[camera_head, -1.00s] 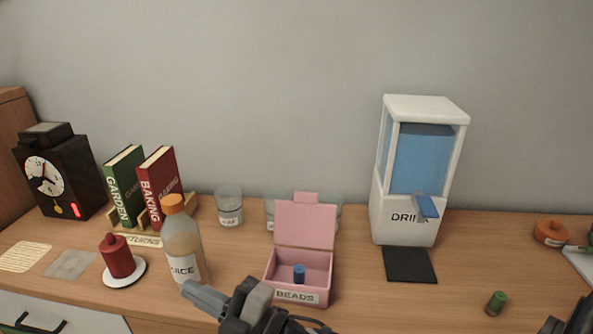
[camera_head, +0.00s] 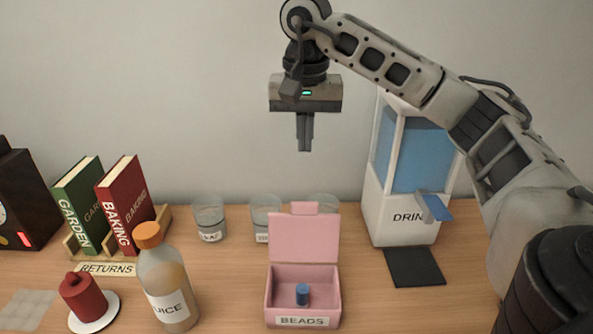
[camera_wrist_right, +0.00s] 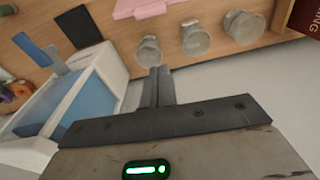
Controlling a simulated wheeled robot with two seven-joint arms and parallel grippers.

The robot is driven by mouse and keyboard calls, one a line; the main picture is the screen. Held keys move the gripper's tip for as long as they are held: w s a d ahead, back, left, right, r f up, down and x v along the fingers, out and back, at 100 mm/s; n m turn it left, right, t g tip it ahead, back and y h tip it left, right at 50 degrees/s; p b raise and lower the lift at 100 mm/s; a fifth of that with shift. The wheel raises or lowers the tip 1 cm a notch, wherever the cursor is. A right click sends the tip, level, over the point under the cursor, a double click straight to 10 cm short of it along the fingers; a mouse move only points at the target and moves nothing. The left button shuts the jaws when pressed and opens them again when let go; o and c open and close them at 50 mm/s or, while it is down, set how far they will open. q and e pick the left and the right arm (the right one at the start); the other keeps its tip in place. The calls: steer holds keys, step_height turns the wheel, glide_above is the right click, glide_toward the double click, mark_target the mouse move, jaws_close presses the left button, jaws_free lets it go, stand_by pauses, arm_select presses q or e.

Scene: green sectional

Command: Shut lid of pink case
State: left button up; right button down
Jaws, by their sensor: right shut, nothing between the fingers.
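The pink case (camera_head: 303,311) stands on the counter, labelled BEADS. Its lid (camera_head: 303,238) is open and stands upright at the back, with a tab (camera_head: 304,208) on top. A blue cylinder (camera_head: 302,294) stands inside the case. My right gripper (camera_head: 304,150) points down, its fingers shut and empty, high above and behind the case lid. In the right wrist view its shut fingers (camera_wrist_right: 158,72) show in the middle, and part of the pink lid (camera_wrist_right: 140,8) shows at the top. My left gripper is not in view.
Several glass jars (camera_head: 209,219) stand behind the case. A juice bottle (camera_head: 165,280) and a red candle-like object (camera_head: 83,297) are to the left, near books (camera_head: 127,200). The drink dispenser (camera_head: 400,220) and a black mat (camera_head: 414,267) are to the right.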

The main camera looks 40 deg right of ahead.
step_height(320, 180, down, 9)
steer(key=s+a+p, duration=0.1)
steer(key=s+a, duration=0.1)
steer(key=shift+s+r, duration=0.15)
steer(key=shift+a, duration=0.1)
steer(key=shift+a, duration=0.15)
stand_by(0.4)
